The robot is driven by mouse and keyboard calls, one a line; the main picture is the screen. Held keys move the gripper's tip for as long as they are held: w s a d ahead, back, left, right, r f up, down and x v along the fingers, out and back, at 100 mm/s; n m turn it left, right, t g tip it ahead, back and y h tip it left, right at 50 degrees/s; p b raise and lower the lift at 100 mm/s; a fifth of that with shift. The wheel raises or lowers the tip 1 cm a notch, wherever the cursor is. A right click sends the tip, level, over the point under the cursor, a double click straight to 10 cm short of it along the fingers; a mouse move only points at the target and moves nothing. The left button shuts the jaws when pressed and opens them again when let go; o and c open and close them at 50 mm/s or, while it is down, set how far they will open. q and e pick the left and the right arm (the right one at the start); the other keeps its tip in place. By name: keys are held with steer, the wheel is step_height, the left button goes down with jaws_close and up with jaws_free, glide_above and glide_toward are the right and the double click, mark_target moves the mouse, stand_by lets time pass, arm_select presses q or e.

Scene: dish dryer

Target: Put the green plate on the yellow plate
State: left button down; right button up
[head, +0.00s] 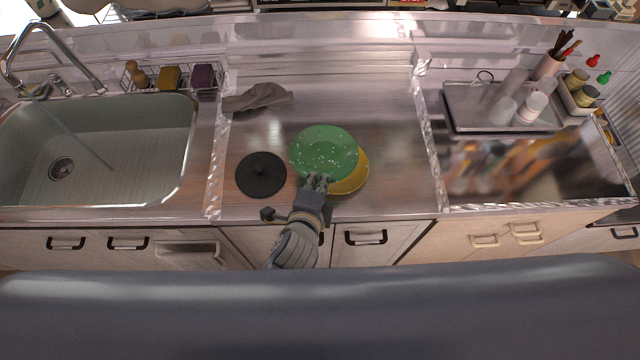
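A green plate with pale specks (324,150) is in the middle of the counter in the head view. A yellow plate (352,180) shows from under its lower right side, partly covered. The green plate is off to the upper left of the yellow plate's centre; I cannot tell whether the two touch. My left gripper (316,182) is at the near edge of the green plate, its fingers at the rim. The fingers are small here, and whether they are closed on the rim is not clear. My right gripper is not in view.
A round black lid (261,175) lies left of the plates. A grey cloth (258,97) lies behind it. A sink (95,150) is at the left. A metal tray (480,110) with cups and jars stands at the right. Counter right of the plates is clear.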

arm_select(q)
steer(key=shift+w+d, duration=0.2)
steer(key=shift+f, duration=1.75)
steer(key=shift+f, duration=0.5)
steer(key=c, duration=2.1)
jaws_free()
steer(key=shift+s, duration=0.1)
steer(key=shift+r, duration=0.1)
steer(key=v, duration=1.2)
steer(key=shift+r+b, duration=0.35)
steer(key=shift+b, duration=0.05)
